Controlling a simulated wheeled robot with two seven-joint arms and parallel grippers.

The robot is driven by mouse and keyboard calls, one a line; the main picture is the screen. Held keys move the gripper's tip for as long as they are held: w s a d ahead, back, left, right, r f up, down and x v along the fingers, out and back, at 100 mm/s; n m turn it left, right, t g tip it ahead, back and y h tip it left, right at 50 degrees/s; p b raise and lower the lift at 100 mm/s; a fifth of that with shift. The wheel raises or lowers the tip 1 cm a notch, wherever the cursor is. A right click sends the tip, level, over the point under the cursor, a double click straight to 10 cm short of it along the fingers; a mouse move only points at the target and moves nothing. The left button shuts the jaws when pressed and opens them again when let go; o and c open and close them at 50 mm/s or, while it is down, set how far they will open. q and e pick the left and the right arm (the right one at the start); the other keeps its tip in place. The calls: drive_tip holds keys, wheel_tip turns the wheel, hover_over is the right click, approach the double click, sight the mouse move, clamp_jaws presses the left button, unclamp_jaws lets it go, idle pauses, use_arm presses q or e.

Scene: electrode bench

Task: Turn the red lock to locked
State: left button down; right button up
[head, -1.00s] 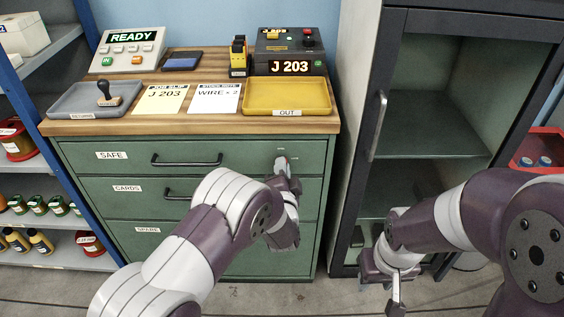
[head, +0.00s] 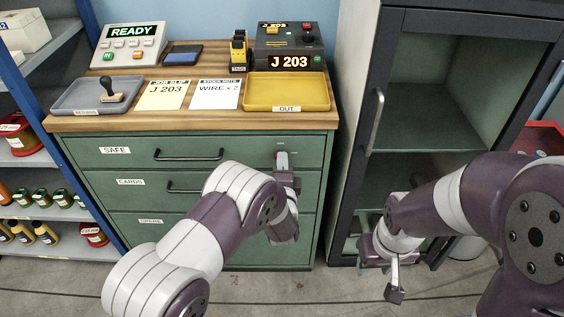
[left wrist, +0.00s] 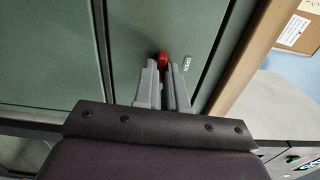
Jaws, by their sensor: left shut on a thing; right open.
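The red lock (head: 281,155) is at the upper right of the green SAFE drawer front (head: 235,146). Only a small part of it shows in the head view above my left gripper (head: 283,168). In the left wrist view the red lock (left wrist: 163,57) shows between the tips of the left gripper (left wrist: 164,70), which is shut on it. A label reading OPEN (left wrist: 187,64) is beside it on the drawer front. Other lock markings are too small or hidden to read. My right gripper (head: 395,290) is open, low in front of the cabinet, away from the lock.
The drawer unit also has CARDS and SPARE drawers with black handles. A yellow OUT tray (head: 287,92) and a grey RETURNS tray (head: 66,105) sit on the wooden top. A tall dark-framed cabinet (head: 440,20) stands to the right, and shelves (head: 60,160) to the left.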

idle(0.3)
use_arm(q)
drive_tip(key=c, duration=1.2)
unclamp_jaws()
drive_tip(key=s+p, duration=0.1)
drive_tip(key=s, duration=1.1)
drive_tip(key=shift+s, duration=0.35)
